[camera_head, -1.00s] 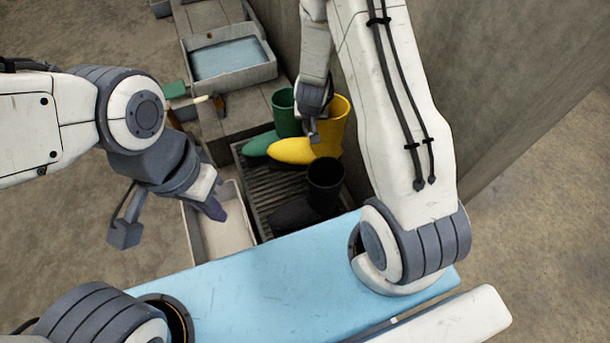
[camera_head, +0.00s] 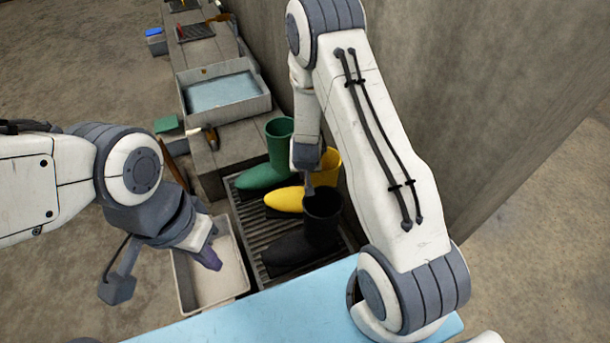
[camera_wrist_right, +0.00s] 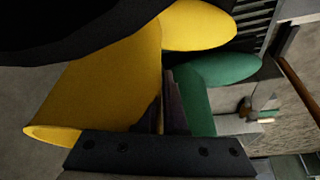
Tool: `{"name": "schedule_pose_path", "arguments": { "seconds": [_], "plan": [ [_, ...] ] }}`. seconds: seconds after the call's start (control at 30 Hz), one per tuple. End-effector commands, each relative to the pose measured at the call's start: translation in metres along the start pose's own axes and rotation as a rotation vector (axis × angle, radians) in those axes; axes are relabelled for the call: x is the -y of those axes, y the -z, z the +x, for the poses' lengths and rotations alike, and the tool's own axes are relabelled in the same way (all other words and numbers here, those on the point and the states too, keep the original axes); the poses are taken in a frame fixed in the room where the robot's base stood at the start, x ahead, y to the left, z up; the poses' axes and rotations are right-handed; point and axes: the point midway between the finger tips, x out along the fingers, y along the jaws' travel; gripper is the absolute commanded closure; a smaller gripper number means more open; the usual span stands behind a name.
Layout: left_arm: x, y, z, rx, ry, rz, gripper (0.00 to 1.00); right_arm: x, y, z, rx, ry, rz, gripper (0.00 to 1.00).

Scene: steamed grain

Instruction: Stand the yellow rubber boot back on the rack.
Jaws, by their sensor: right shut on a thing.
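The yellow rubber boot (camera_head: 330,172) stands upright on the dark slatted rack (camera_head: 244,218), between a green boot (camera_head: 279,150) and a black boot (camera_head: 318,225). Its toe points left. My right gripper (camera_head: 309,182) is shut on the boot's shaft; the arm hides part of the shaft. In the right wrist view the fingers (camera_wrist_right: 168,112) are at the yellow shaft (camera_wrist_right: 105,85), with the green boot (camera_wrist_right: 215,78) close by. The sole's contact with the rack is partly hidden. My left gripper (camera_head: 208,255) hangs over a pale tray, its jaw opening unclear.
The pale tray (camera_head: 180,283) lies left of the rack. A basin of water (camera_head: 262,105) and a brush (camera_head: 212,137) are farther back. A concrete wall (camera_head: 490,90) rises close on the right. The neighbouring boots leave little side room.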

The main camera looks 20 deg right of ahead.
Motion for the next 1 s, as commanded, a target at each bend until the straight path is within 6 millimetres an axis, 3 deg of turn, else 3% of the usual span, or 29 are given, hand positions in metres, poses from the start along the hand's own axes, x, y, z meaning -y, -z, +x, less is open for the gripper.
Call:
{"name": "schedule_pose_path", "arguments": {
  "seconds": [0.13,0.23,0.53,0.67,1.0],
  "plan": [
    [0.0,0.0,0.002,0.0,0.0,0.0,1.0,0.0,0.0,0.002,-0.003,0.0,0.0,1.0],
    [0.0,0.0,0.001,0.0,0.0,0.0,1.0,0.0,-0.001,0.002,0.0,0.0,0.0,0.63],
    [0.0,0.0,0.001,0.0,0.0,0.0,1.0,0.0,-0.001,0.002,0.0,0.0,0.0,0.63],
    [0.0,0.0,-0.005,0.0,0.0,0.0,1.0,0.0,0.001,-0.008,0.0,0.0,0.0,0.63],
    [-0.003,0.002,-0.041,0.0,0.0,0.0,1.0,0.0,0.003,-0.08,-0.002,0.001,-0.002,0.63]
  ]
}}
